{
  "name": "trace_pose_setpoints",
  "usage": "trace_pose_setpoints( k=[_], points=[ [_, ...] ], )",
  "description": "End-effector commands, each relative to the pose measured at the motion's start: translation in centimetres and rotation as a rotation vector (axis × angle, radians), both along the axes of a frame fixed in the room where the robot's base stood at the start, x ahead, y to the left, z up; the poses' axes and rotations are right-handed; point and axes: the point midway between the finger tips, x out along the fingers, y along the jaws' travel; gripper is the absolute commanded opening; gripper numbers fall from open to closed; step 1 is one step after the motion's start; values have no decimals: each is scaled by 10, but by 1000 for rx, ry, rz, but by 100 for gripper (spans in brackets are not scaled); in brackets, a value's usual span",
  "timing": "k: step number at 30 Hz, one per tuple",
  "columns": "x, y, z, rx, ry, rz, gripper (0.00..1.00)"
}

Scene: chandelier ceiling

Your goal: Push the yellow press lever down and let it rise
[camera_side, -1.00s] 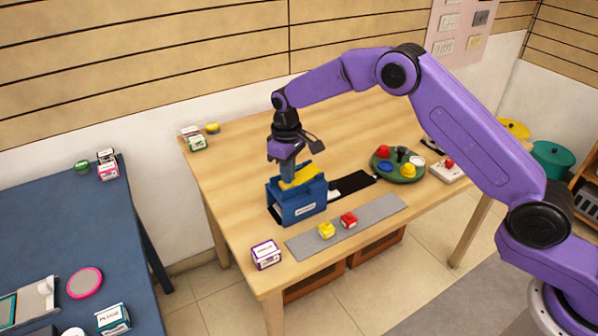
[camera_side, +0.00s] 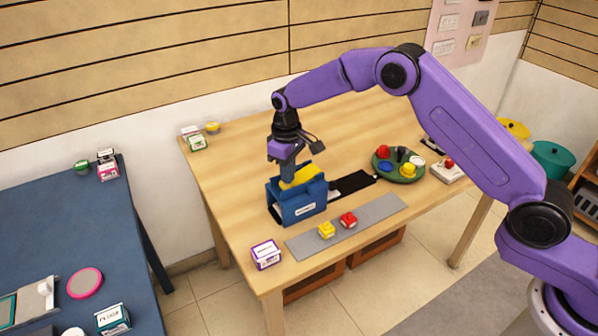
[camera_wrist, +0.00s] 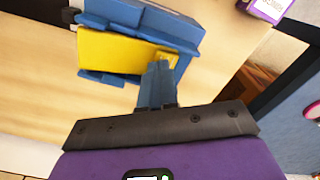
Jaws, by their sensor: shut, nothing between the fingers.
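The yellow press lever (camera_side: 302,177) lies along the top of the blue press (camera_side: 304,206), which stands on the wooden table. My gripper (camera_side: 288,177) points down at the left part of the lever, its blue fingers shut together with nothing between them. In the wrist view, the fingertips (camera_wrist: 160,64) overlap the right end of the yellow lever (camera_wrist: 112,50). They look in contact or very close; I cannot tell which. The blue press (camera_wrist: 155,18) surrounds the lever there.
A black strip (camera_side: 352,183) extends right of the press. A grey strip (camera_side: 376,217) in front holds a yellow block (camera_side: 326,230) and a red block (camera_side: 348,220). A purple-and-white box (camera_side: 265,254) is at front left, a green round tray (camera_side: 389,174) at right.

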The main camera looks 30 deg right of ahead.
Motion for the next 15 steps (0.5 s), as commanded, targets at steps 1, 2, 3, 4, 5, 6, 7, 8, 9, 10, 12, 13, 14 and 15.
trace_pose_setpoints(
  k=[1,2,3,4,5,6,7,8,9,10,12,13,14,15],
  points=[
    [0,0,3,0,0,-1,0],
    [0,0,5,0,-1,-1,0],
    [1,0,8,0,-1,-1,0],
    [1,0,10,0,-2,0,0],
    [1,1,12,0,-2,0,0],
    [1,1,15,0,-2,0,0],
    [1,1,17,0,-2,0,0],
    [1,1,18,0,-2,0,0],
    [1,1,21,0,-2,0,0],
    [1,2,23,1,-3,0,0],
    [1,2,27,2,-3,0,0],
    [1,2,29,1,-2,0,0],
    [1,2,31,2,-3,0,0],
    [1,2,33,1,-3,0,0]
  ],
)
